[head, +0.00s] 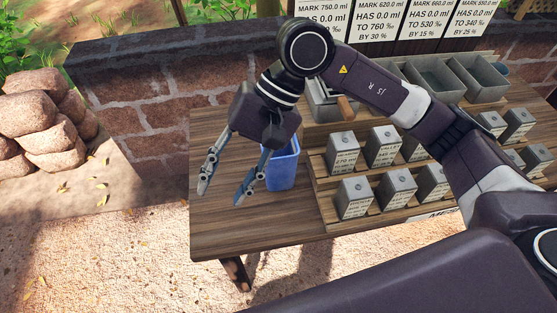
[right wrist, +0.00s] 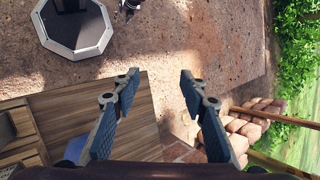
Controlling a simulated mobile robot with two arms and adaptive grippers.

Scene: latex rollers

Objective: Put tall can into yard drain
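My right gripper (head: 221,195) is open and empty over the left end of the table, fingers pointing down. It also shows in the right wrist view (right wrist: 160,80), with nothing between the fingers. A blue open-topped container (head: 283,168) stands on the table just right of and behind the fingers, partly hidden by one. I cannot tell whether it is the tall can. Labelled grey metal blocks or cans (head: 354,198) stand in rows on a stepped wooden rack. I cannot clearly identify a yard drain.
The wooden table (head: 225,240) is bare at its left end. Grey open bins (head: 436,78) stand at the back, partly behind my right arm. A brick wall (head: 150,100) is behind, with stacked sandbags (head: 45,120) at left. Sandy ground (head: 100,260) is open at left.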

